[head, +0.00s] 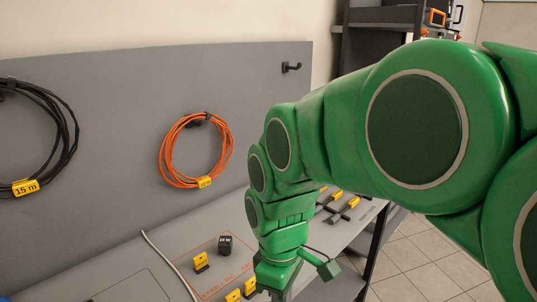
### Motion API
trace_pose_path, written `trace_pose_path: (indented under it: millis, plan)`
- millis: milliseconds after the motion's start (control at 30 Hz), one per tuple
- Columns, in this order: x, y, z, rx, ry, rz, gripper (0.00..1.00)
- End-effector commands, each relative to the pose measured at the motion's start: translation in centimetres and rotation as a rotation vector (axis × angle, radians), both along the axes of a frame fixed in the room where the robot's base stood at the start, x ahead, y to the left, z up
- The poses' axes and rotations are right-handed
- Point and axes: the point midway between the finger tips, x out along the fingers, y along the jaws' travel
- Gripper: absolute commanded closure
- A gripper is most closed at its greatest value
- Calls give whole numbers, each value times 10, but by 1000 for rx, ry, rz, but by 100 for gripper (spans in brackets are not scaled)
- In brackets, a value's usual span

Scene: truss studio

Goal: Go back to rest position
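My green arm reaches in from the right in the head view and bends down over the bench. My gripper is at the bottom end of the arm, and its fingers are cut off by the lower edge of the picture. I cannot see whether they are open or shut, or whether they hold anything. The wrist is over the grey bench top (178,246), close to several small yellow tagged pieces, one of them a yellow block (201,262).
An orange cable coil (163,160) and a black cable coil (74,125) hang on the grey board (110,75). A black hook (291,68) is empty. A small black block (225,245) stands beside my wrist. Dark shelving (382,17) stands behind my arm. Tiled floor (420,262) shows right.

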Motion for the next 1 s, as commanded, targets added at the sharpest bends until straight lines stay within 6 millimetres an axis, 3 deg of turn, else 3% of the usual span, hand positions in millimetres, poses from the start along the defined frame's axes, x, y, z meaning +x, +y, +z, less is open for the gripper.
trace_pose_path:
  millis: [200,500,700,1000]
  plan:
    - [-37,-55,-1,-34,-2,-354,100]
    - [-95,-106,-10,-80,4,-831,100]
    - [-123,-122,-17,-105,12,-1044,100]
    - [-131,-126,-19,-110,13,-1105,100]
